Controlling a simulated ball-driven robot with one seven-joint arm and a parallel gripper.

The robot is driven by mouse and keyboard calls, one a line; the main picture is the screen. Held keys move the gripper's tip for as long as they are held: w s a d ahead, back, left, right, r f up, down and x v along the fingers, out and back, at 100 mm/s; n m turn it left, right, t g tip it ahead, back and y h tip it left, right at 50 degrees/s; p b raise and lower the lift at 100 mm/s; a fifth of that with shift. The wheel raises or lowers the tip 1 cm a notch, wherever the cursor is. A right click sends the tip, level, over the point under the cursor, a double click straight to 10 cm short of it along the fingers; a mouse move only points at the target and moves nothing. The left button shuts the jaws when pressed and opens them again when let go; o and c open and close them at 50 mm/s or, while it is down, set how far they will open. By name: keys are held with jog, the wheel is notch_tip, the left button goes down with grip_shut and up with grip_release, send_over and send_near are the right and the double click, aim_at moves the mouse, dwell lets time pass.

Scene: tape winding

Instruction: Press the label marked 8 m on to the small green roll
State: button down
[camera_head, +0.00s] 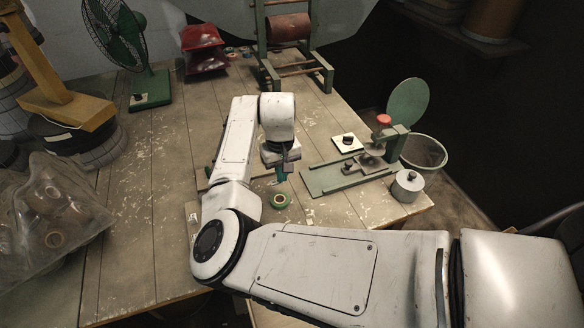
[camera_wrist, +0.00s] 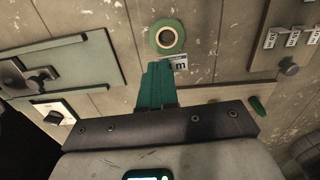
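The small green roll (camera_head: 279,200) lies flat on the wooden table, just below my gripper (camera_head: 282,173). In the wrist view the same roll (camera_wrist: 167,37), a green ring with a pale core and dark centre, sits beyond my fingertips. My gripper (camera_wrist: 160,68) has its teal fingers together. A white label (camera_wrist: 179,63) with a dark "m" sticks out at their tips, partly hidden by them, so its number is not clear. The label appears close to the roll's near edge, and I cannot tell whether they touch.
A plate with several other labels (camera_wrist: 292,38) and a knob lies at upper right in the wrist view. A green base with a lever (camera_head: 350,172) and a grey lidded pot (camera_head: 407,186) stand right of the roll. A green fan (camera_head: 150,88) stands back left.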

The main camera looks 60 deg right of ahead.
jog(key=b, duration=0.5)
send_over(282, 196)
jog(key=shift+s+f, duration=0.1)
jog(key=shift+f, duration=3.05)
jog(key=shift+f, duration=0.3)
jog(key=shift+f, duration=0.1)
jog(key=c, duration=1.9)
grip_release()
jog(key=o, duration=0.6)
jog(key=shift+c, duration=0.2)
jog(key=shift+o, duration=0.2)
jog(key=o, duration=0.3)
jog(key=shift+o, duration=0.2)
